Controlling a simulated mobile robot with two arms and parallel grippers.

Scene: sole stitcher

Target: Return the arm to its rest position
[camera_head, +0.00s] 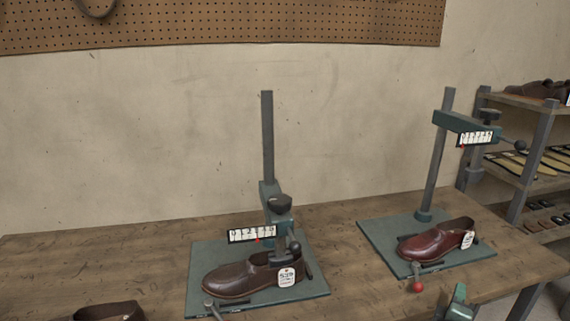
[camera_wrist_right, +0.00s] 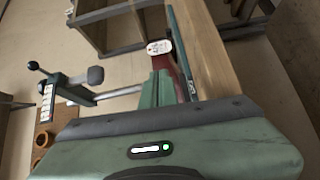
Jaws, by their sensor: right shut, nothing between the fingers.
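My right gripper (camera_head: 459,297) shows as a small green piece at the bottom edge of the head view, in front of the right stitcher's base plate (camera_head: 375,240). In the right wrist view its green finger (camera_wrist_right: 158,84) stands up from my wrist housing; the jaws are shut and empty. A reddish-brown shoe (camera_head: 436,242) with a white tag lies on the right plate, apart from the gripper. It also shows partly behind the finger in the wrist view (camera_wrist_right: 181,84). My left gripper is not in view.
The left stitcher (camera_head: 268,150) stands over a dark brown tagged shoe (camera_head: 246,278) on its own plate. The right stitcher's head (camera_head: 455,122) is raised on its post. A red-knobbed lever (camera_head: 417,286) is close to my right gripper. A shoe rack (camera_head: 545,135) stands at the right.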

